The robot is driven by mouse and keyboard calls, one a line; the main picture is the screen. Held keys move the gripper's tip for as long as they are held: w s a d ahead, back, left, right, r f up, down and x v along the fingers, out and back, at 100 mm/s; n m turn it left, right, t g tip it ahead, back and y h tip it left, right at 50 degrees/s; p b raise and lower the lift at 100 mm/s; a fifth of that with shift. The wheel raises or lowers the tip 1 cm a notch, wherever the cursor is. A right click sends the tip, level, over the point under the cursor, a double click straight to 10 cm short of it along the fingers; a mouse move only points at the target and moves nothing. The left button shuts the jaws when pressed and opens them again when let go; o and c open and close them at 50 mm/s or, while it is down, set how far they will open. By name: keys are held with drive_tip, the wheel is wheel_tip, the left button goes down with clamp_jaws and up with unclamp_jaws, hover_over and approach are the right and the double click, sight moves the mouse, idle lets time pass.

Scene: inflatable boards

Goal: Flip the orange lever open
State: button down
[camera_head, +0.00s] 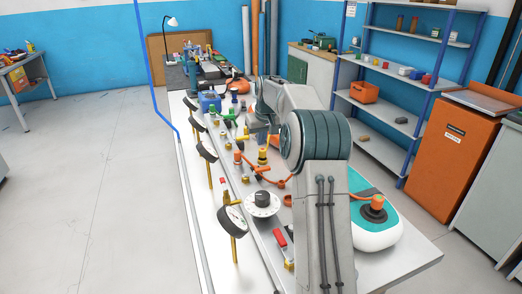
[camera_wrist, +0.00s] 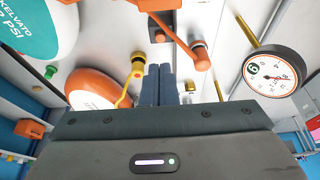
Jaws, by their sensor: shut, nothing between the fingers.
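An orange lever (camera_wrist: 180,38) shows at the top of the wrist view, running from a dark block to a round knob at its lower right end. Whether it is open or closed I cannot tell. My gripper (camera_wrist: 159,68) is shut and empty, its two dark fingers side by side. In the picture its tips lie just below the lever and left of the knob; I cannot tell if they touch. In the head view an orange lever (camera_head: 252,166) appears among the fittings on the bench panel, near my wrist. My arm hides part of that area and the fingertips there.
A gauge (camera_wrist: 272,73) is right of the fingers. A yellow-topped fitting (camera_wrist: 138,65) and an orange rounded object (camera_wrist: 97,88) are on the left. In the head view, a black dial (camera_head: 262,203), more gauges (camera_head: 234,219) and a teal-white inflatable (camera_head: 372,228) crowd the bench. The left floor is clear.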

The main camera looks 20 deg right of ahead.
sight(256, 171)
wheel_tip(256, 171, down, 9)
drive_tip(key=p, duration=0.1)
drive_tip(key=shift+s+r, duration=0.15)
drive_tip(key=shift+s, duration=0.3)
drive_tip(key=shift+s+m, duration=0.15)
drive_tip(key=shift+m, duration=0.15)
idle(0.3)
